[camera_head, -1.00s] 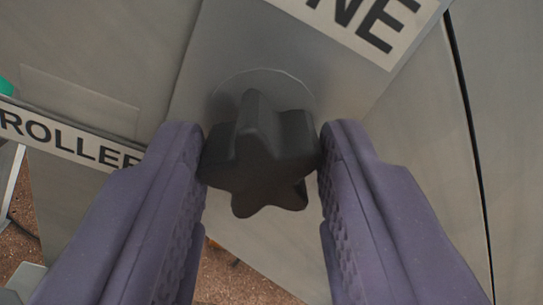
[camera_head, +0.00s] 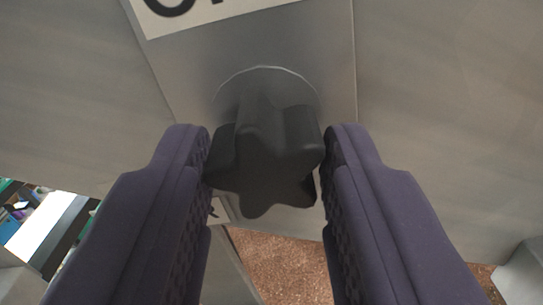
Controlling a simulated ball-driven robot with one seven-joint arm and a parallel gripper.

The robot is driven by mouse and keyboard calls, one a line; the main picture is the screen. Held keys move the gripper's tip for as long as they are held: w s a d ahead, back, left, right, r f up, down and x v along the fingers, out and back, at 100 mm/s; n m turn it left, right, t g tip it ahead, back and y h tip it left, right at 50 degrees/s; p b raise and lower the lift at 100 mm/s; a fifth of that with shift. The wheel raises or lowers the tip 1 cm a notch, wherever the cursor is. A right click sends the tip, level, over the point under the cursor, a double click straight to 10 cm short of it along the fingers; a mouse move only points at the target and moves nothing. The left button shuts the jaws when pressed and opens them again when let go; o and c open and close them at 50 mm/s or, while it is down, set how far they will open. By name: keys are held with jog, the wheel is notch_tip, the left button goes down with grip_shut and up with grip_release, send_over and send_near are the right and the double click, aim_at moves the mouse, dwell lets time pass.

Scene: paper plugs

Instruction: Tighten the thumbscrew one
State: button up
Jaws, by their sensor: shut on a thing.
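The thumbscrew (camera_head: 265,155) is a dark, star-shaped lobed knob in the middle of the view. It stands out from a grey metal plate (camera_head: 310,45), with a round collar at its base. A white label (camera_head: 225,12) with black letters, partly cut off by the top edge, sits on the plate above the knob. My gripper (camera_head: 267,155), with two purple textured fingers, is shut on the knob, one finger on its left side and one on its right. The knob's threaded part is hidden.
Grey metal panels (camera_head: 445,110) spread to both sides of the plate. A brown speckled floor (camera_head: 285,265) shows below between the fingers. Blue, white and dark items (camera_head: 40,225) show at the lower left. A pale grey block (camera_head: 522,272) is at the lower right.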

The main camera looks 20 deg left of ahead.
aim_at(269, 188)
jog(key=shift+m+p, duration=0.8)
jog(key=shift+m, duration=0.6)
jog(key=o, duration=1)
jog(key=shift+v, duration=2.05)
jog(key=shift+w+b, duration=0.1)
jog(key=shift+b, duration=0.35)
